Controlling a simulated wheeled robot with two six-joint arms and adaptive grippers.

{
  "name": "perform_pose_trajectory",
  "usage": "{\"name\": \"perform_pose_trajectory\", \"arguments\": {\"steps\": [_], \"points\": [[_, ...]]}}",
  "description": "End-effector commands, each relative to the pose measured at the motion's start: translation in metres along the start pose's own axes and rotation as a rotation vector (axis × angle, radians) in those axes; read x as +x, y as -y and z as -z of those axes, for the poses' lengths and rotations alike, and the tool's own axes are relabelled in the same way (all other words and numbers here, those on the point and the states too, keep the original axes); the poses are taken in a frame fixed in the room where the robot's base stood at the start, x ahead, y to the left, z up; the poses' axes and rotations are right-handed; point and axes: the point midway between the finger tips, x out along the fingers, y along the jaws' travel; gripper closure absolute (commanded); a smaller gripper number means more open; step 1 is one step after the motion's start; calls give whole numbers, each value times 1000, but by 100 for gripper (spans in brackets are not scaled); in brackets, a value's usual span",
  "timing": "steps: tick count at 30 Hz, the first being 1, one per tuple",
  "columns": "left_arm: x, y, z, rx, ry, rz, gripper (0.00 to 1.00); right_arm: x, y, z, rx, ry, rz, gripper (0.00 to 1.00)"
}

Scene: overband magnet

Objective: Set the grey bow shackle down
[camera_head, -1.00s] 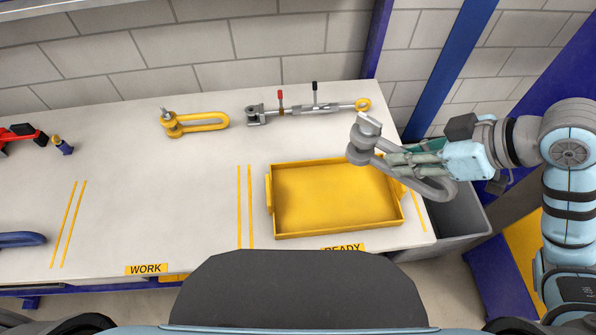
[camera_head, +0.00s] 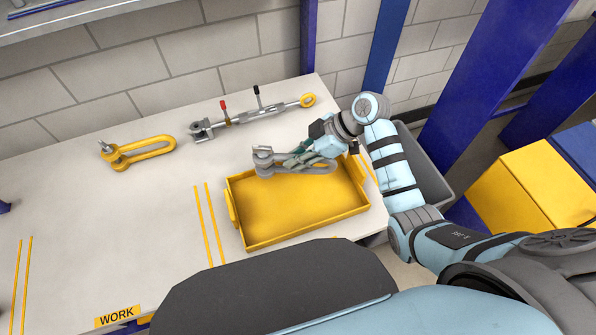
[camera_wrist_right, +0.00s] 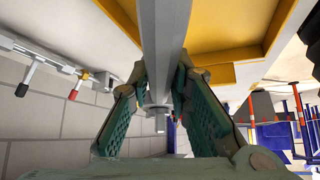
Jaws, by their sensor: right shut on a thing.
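The grey bow shackle (camera_head: 264,166) is in my right gripper (camera_head: 300,157), over the back part of the yellow tray (camera_head: 240,238) in the head view. Its bolt end points left and its bow reaches right, behind the fingers. In the right wrist view the shackle's grey bar (camera_wrist_right: 160,50) runs between the two green finger pads, with the tray (camera_wrist_right: 225,73) beyond it. Whether the shackle touches the tray cannot be told. My left gripper is not in view.
A yellow shackle (camera_head: 140,152) and a turnbuckle-like tool (camera_head: 250,117) with red and black levers lie along the back of the white table (camera_head: 120,215). A grey bin (camera_head: 425,170) stands off the table's right edge. The tray's front part is empty.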

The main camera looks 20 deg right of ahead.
Motion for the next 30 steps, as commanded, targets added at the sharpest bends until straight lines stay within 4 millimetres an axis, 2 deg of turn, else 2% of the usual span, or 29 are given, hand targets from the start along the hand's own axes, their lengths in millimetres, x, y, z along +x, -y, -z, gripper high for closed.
{"name": "perform_pose_trajectory", "arguments": {"steps": [9,19,20,23,30], "points": [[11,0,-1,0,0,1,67,40,0,-33,1,-4,-1,100],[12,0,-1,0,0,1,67,42,0,-35,-1,-3,-2,100],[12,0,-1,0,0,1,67,42,0,-35,0,-2,-1,79],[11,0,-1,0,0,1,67,42,0,-35,0,-2,-1,63],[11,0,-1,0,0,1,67,42,0,-35,0,-2,-1,62]]}}
